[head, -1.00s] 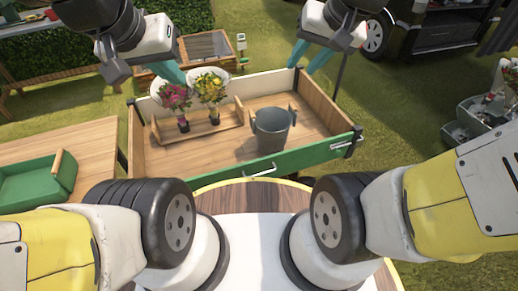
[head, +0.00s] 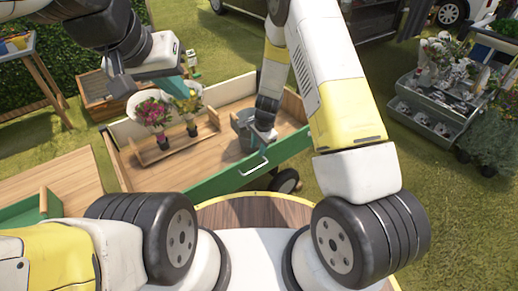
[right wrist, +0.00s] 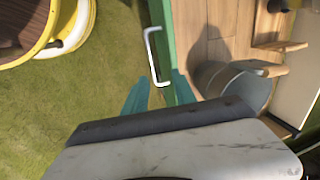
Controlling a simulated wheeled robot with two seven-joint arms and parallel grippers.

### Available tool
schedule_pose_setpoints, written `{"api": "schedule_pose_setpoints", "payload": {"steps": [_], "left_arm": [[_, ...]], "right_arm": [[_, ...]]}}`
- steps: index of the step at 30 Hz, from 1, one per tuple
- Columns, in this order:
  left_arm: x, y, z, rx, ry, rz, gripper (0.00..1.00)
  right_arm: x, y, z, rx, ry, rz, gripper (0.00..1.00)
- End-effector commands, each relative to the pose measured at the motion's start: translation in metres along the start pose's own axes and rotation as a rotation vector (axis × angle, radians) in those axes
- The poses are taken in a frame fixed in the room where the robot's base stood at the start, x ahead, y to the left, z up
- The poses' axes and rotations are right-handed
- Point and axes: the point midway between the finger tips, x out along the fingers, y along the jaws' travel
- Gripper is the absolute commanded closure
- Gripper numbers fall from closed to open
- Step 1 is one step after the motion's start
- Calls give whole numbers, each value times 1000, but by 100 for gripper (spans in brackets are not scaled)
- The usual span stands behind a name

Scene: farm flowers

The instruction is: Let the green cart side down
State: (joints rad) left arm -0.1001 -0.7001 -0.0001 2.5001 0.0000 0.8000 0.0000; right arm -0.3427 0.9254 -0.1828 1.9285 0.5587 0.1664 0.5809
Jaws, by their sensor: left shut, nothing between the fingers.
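The cart's green side (head: 215,185) runs along the near edge of the wooden cart and stands upright. A white bar handle (head: 253,168) sits on its outer face. The near end of the handle (right wrist: 150,50) shows between the fingertips; contact cannot be told. The green side (right wrist: 168,30) is just right of the handle. My left gripper (head: 168,86) is shut and empty above the cart's far left.
A grey bucket (head: 241,128) stands in the cart beside my right gripper. A wooden rack (head: 175,150) holds two flower bouquets (head: 154,112). A table with a green tray (head: 30,210) is at left. A grey trolley of plants (head: 435,105) stands at right on grass.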

Motion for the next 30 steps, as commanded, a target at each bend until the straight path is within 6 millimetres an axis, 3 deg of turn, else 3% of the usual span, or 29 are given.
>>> {"api": "schedule_pose_setpoints", "payload": {"steps": [3,8,18,24,30], "left_arm": [[0,0,0,0,0,0,100],[0,0,0,0,0,0,100],[0,0,0,0,0,0,100],[0,0,0,0,0,0,100],[0,0,0,0,0,0,100]], "right_arm": [[25,8,2,27,11,23,68],[40,11,2,38,15,29,68],[92,13,1,36,14,29,68],[107,12,2,34,14,28,68],[108,12,1,34,14,28,68]]}}
